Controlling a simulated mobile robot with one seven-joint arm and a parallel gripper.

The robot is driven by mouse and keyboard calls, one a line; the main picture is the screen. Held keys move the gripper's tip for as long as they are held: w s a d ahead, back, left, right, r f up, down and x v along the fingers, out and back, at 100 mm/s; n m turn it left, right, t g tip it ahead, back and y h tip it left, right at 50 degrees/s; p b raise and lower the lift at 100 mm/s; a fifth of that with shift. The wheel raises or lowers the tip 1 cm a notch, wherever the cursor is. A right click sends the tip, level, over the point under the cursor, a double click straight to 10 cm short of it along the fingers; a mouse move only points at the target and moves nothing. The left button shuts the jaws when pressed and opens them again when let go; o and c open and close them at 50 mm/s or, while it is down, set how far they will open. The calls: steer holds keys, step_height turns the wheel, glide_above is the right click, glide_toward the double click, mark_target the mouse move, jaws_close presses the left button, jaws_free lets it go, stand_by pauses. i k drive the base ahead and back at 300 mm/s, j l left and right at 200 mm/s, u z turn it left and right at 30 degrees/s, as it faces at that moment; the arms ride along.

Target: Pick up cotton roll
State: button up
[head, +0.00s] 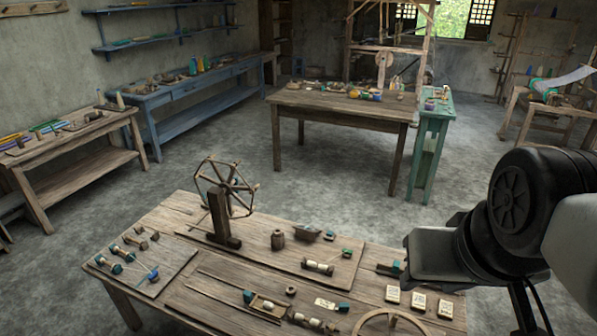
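Small white rolls lie on the wooden table in front of me in the head view. One pale roll with dark ends (318,266) lies on a board near the table's middle. Another pale roll with dark ends (313,321) lies near the front edge, and a white piece (267,304) sits in a small wooden holder beside it. I cannot tell which of these is the cotton roll. My arm reaches in from the right, over the table's right side. My gripper's fingers are not clearly visible, and nothing held can be made out.
A spinning wheel (226,190) stands upright at the table's back left. A board with several small spools (124,252) is at left. Pale labelled blocks (419,301) and a wooden hoop (388,316) lie at right. A larger table (342,105) stands beyond open floor.

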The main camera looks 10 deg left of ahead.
mark_target(266, 304)
steer(key=k+l+u, duration=0.1)
steer(key=u, duration=0.4)
steer(key=k+l+u, duration=0.1)
steer(key=u, duration=0.4)
steer(key=i+j+z, duration=0.15)
steer(key=z, duration=0.6)
steer(key=i+z, duration=0.15)
steer(key=z, duration=0.25)
steer(key=i+j+z, duration=0.1)
steer(key=z, duration=0.25)
steer(key=k+j+u, duration=0.2)
steer(key=u, duration=0.3)
steer(key=k+j+u, duration=0.5)
steer(key=i+l, duration=0.1)
